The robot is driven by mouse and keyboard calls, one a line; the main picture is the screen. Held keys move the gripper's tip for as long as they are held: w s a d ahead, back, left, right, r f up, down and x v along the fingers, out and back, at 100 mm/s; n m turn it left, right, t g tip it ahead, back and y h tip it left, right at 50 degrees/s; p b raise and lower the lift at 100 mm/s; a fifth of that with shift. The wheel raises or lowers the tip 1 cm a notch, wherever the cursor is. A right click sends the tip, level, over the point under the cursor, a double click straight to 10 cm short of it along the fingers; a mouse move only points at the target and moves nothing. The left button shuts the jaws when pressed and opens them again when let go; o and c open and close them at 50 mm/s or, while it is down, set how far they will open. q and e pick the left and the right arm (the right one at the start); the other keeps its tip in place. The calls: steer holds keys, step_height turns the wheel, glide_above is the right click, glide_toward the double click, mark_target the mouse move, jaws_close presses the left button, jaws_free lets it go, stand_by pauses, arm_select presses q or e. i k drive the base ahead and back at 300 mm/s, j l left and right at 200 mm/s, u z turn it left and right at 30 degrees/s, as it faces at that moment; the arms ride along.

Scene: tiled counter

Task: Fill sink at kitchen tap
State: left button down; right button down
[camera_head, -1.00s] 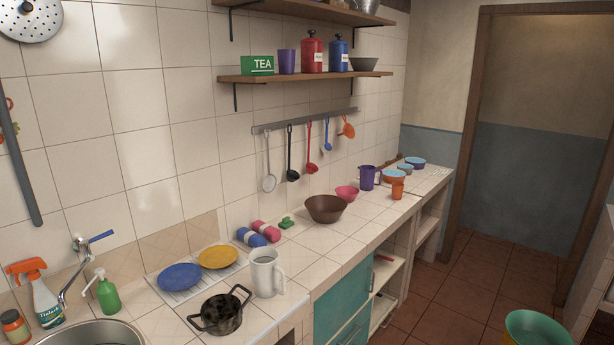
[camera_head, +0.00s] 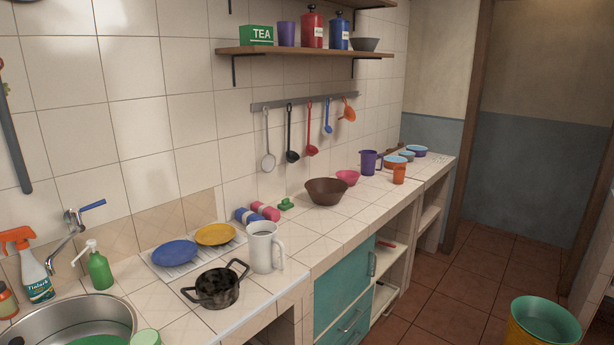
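The kitchen tap (camera_head: 66,236) is on the tiled wall at the left, with a blue lever (camera_head: 92,204) pointing right. Its spout comes down toward the sink. The round metal sink (camera_head: 72,312) is set in the counter at the lower left. A green thing (camera_head: 102,340) lies low inside it, cut by the frame's lower edge. I cannot tell whether there is water in the sink. Neither of my grippers shows in this view.
A green soap pump bottle (camera_head: 100,268) and a spray bottle (camera_head: 36,278) stand behind the sink. A green-topped item (camera_head: 145,337) is at its right rim. A black pot (camera_head: 217,288), a white pitcher (camera_head: 263,248) and plates (camera_head: 175,253) crowd the counter to the right.

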mark_target(75, 212)
steer(key=u, duration=1)
